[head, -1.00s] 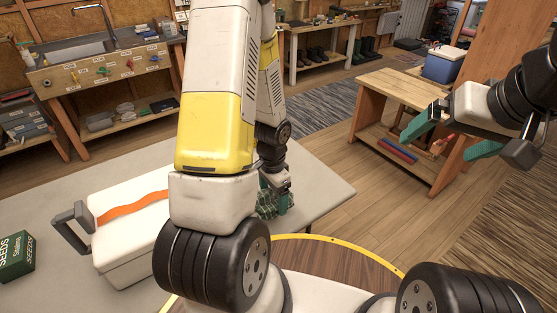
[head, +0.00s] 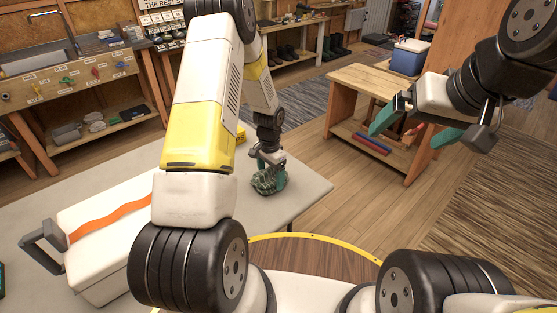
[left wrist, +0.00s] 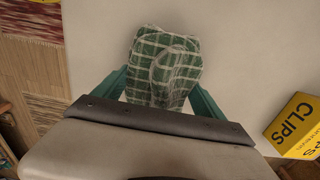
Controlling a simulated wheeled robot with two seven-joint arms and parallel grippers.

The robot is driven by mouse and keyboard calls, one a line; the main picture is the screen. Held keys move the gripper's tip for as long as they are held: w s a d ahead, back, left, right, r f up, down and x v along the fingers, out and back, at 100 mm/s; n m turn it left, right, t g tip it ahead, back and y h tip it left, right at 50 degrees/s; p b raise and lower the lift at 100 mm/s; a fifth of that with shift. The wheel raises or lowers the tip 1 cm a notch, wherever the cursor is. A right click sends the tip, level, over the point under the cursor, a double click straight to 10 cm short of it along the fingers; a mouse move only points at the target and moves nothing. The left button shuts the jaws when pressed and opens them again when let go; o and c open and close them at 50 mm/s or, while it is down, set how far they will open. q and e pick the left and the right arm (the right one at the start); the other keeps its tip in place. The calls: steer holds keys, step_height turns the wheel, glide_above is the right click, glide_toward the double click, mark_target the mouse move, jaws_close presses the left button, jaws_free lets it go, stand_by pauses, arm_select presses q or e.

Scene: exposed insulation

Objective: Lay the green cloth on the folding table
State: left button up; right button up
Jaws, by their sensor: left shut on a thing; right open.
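The green checked cloth (head: 268,181) is bunched up at the right part of the pale folding table (head: 301,190). My left gripper (head: 270,173) points down and is shut on the cloth. In the left wrist view the cloth (left wrist: 162,68) stands out between my teal fingers, over the pale tabletop (left wrist: 235,60). Whether its underside touches the table cannot be told. My right gripper (head: 415,131) is open and empty, out in the air to the right of the table.
A white cooler box (head: 105,235) with an orange strap and grey handle stands on the table at left. A yellow CLIPS box (left wrist: 296,128) lies near the cloth. A wooden bench (head: 372,85) stands beyond the table. The table's right corner is bare.

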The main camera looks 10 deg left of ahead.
arm_select(q)
steer(key=shift+f, duration=0.35)
steer(key=o, duration=1.3)
steer(key=shift+f, duration=0.15)
steer(key=shift+c, duration=0.2)
